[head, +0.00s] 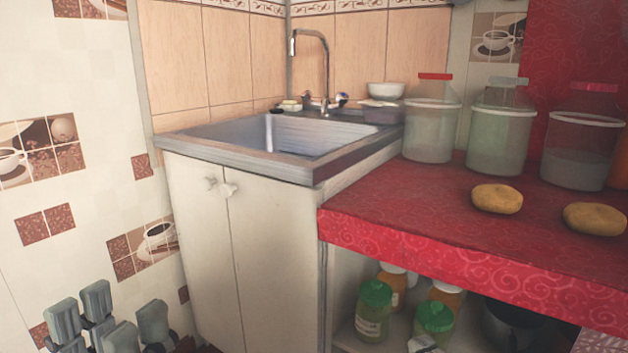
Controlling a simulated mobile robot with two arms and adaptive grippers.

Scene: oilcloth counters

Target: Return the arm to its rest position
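My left gripper (107,318) shows at the lower left of the head view, low in front of the tiled wall and left of the sink cabinet. Its grey fingers stand apart, with a gap between them and nothing seen in it. The picture's bottom edge cuts off the rest of that arm. My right gripper is not in view.
A white sink cabinet (250,240) with a steel sink (290,135) stands in the middle. The red counter (430,215) at right bears large jars (500,135) and two yellow round items (497,198). Green-lidded jars (374,310) stand on the shelf below.

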